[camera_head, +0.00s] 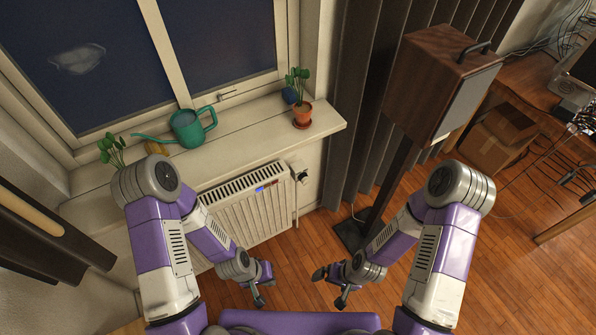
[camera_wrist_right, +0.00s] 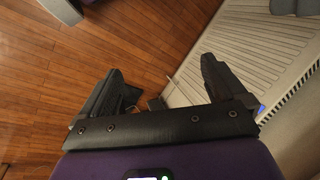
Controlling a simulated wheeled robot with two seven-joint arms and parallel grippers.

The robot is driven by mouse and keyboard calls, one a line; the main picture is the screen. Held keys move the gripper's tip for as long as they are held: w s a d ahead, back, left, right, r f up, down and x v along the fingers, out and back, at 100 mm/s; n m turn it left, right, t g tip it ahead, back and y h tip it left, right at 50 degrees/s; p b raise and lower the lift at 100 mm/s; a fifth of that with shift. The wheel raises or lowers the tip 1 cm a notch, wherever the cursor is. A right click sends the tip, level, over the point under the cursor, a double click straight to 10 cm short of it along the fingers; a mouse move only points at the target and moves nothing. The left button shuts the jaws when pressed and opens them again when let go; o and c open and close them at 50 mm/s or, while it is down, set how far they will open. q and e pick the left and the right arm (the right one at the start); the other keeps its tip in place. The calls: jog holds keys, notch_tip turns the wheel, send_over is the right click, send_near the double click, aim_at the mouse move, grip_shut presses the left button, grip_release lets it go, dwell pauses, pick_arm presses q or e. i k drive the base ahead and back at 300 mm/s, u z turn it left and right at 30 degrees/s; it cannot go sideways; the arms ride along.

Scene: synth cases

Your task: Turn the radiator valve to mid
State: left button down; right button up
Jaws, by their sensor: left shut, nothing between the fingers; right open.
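The radiator valve (camera_head: 303,177) is a small dark knob at the upper right end of the white radiator (camera_head: 240,213), under the window sill. Its setting is too small to read. My left gripper (camera_head: 264,286) is shut and empty, in front of and below the radiator, well apart from the valve. My right gripper (camera_head: 329,287) is open and empty, over the floor to the right of the left one and below the valve. In the right wrist view, the right gripper (camera_wrist_right: 160,72) has its fingers spread, with the radiator (camera_wrist_right: 245,50) beyond; I cannot make out the valve there.
The sill (camera_head: 230,145) holds a green watering can (camera_head: 190,127) and potted plants (camera_head: 302,113). A small blue item (camera_head: 266,187) is on the radiator. A speaker (camera_head: 437,85) on a stand and dark curtains (camera_head: 360,90) are to the right. Wooden floor (camera_head: 300,250) is clear between the arms.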

aim_at(304, 180)
jog(key=u, duration=0.2)
jog(key=i, duration=0.7)
jog(key=u, duration=0.65)
